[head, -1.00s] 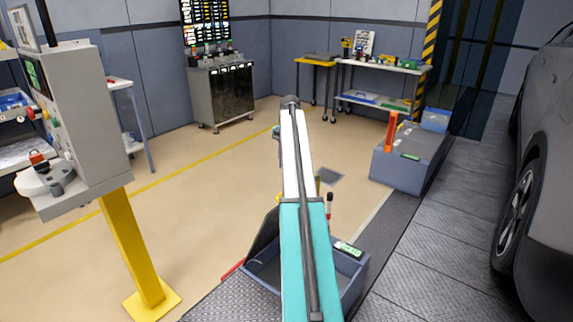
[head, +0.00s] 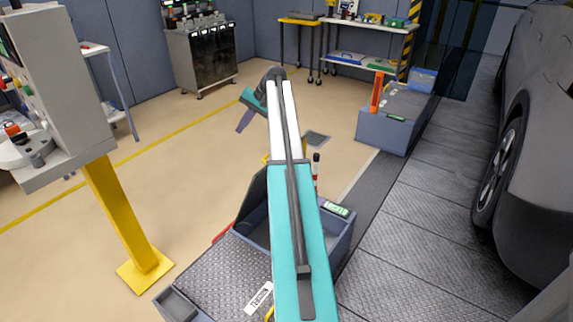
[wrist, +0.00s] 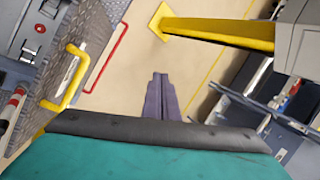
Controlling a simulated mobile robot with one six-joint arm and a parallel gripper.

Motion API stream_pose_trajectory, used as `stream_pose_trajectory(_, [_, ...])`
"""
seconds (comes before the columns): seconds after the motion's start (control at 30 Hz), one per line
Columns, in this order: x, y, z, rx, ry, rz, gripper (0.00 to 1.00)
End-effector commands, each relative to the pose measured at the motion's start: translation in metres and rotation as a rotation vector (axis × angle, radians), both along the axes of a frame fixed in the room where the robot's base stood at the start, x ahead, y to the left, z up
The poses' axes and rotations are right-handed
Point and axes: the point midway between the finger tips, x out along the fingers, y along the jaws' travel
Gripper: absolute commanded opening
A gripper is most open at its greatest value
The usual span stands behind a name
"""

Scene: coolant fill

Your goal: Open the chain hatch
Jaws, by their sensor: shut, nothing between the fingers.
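My gripper (wrist: 160,95) is shut and empty, in the air over the tan floor; in the head view it shows at the end of my arm (head: 244,118). A diamond-plate cover (head: 215,272) with a white label and part of a yellow handle lies low in the head view. In the wrist view the plate (wrist: 97,32) is at upper left with its yellow handle (wrist: 75,75), apart from my gripper. No legible name marks the chain hatch, so I cannot tell whether this plate is it. It looks closed.
A grey open bin (head: 340,235) with a raised dark lid stands beside the plate, partly behind my arm. A console on a yellow post (head: 125,220) stands left. A grey chest (head: 392,125) and a car (head: 540,150) are right.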

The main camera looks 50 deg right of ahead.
Motion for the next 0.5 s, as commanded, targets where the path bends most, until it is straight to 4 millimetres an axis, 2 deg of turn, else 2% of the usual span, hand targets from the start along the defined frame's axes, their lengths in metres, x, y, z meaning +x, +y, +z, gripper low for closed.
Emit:
stream_pose_trajectory(0.2, [0.0,0.027,-0.008,0.091,-0.184,0.07,0.0])
stream_pose_trajectory(0.5, [-0.011,0.043,-0.016,0.204,-0.444,0.107,0.0])
